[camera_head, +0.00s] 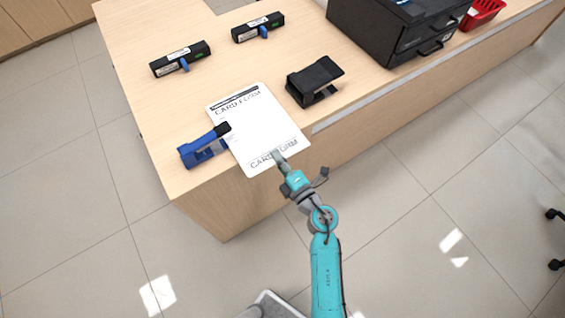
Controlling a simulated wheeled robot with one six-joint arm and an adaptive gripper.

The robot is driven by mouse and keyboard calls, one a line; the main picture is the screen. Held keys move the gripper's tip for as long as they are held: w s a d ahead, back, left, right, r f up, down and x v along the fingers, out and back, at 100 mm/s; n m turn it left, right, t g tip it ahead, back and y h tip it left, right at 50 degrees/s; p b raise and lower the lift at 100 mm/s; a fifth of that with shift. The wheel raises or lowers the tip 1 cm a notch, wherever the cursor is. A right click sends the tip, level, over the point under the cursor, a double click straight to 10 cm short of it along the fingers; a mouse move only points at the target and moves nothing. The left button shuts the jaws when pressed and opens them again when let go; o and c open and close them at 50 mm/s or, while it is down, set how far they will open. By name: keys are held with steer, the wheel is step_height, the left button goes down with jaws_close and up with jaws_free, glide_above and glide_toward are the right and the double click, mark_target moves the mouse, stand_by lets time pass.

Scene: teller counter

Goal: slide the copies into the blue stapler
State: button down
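The copies (262,125) are a white sheet or thin stack headed "CARD FORM", lying level at the counter's front edge with their near end reaching past it. The blue stapler (203,149) stands at their left, its black-tipped head (222,129) over or against their left edge. I cannot tell whether paper is inside its mouth. My gripper (278,158) is at the near edge of the copies, its narrow fingers looking closed on that edge. The lower finger is hidden by the paper.
A black stapler-like device (314,80) stands right of the copies. Two black bars with blue levers (180,59) (258,28) lie farther back on the wooden counter (135,95). A black cabinet (390,35) and a red basket (482,14) are at the right. The floor in front is clear.

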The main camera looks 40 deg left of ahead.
mark_target(262, 162)
steer(key=shift+x, duration=0.8)
steer(key=shift+s+a+f, duration=0.1)
steer(key=shift+s+a, duration=0.15)
steer(key=shift+s, duration=0.45)
steer(key=shift+s+a, duration=0.3)
steer(key=shift+s, duration=0.45)
steer(key=shift+s+a+f, duration=0.1)
steer(key=shift+s+a, duration=0.15)
steer(key=shift+s, duration=0.45)
steer(key=shift+f, duration=0.25)
steer(key=c, duration=1.2)
jaws_free()
steer(key=shift+c, duration=0.2)
steer(key=v, duration=1.2)
steer(key=shift+w, duration=0.1)
